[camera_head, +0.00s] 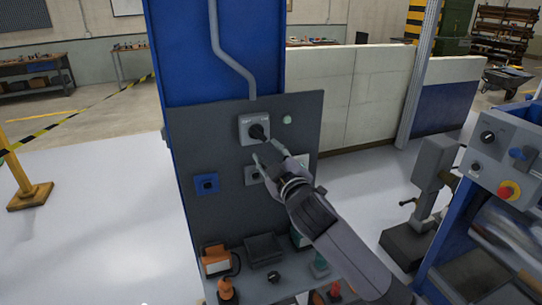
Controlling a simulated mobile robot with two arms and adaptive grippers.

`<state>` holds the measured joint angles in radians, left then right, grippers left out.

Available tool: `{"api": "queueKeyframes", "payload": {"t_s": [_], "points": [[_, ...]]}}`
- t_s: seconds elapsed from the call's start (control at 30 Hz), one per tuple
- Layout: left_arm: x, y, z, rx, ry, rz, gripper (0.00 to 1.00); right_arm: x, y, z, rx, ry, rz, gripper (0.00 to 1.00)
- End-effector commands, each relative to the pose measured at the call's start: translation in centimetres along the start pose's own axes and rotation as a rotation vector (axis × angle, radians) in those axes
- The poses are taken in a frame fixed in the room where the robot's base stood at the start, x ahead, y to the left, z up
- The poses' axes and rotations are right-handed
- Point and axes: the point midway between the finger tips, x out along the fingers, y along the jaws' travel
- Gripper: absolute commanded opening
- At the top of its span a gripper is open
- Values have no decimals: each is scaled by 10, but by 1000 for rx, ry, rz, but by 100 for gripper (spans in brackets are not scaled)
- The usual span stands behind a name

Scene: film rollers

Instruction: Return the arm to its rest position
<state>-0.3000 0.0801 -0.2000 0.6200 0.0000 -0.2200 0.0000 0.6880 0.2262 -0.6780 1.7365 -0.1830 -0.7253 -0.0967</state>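My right arm comes in from the lower right. Its gripper (264,148) is in front of the dark grey control panel (225,150), just below a black rotary knob (257,131) on a light grey switch box (244,121). The two fingers look spread, with a gap between their tips, and I see nothing held between them. Whether a fingertip touches the knob is not clear. The gripper partly covers a small grey box (251,175) below. My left arm and gripper are not in view.
A blue column (220,60) stands behind the panel. Below is a shelf with orange devices (215,260) and a dark bin (264,248). At the right are a grey machine post (430,180) and a control box with a red button (508,190).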

Motion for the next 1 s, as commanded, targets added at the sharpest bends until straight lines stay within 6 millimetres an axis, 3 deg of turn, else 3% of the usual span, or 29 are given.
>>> {"api": "queueKeyframes", "payload": {"t_s": [0.37, 0.47, 0.57, 0.77, 0.87, 1.0], "points": [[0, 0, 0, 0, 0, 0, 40, -3, 0, 1, 1, -1, -1, 35], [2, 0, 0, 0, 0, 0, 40, -1, -9, 15, 12, -22, -11, 35], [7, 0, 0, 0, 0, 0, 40, 2, -32, 53, 44, -77, -41, 35], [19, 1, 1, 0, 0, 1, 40, -5, -113, 176, 152, -260, -131, 35], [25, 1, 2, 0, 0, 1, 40, -22, -157, 237, 206, -355, -175, 35], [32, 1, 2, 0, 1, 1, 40, -59, -220, 317, 282, -486, -232, 35]]}}
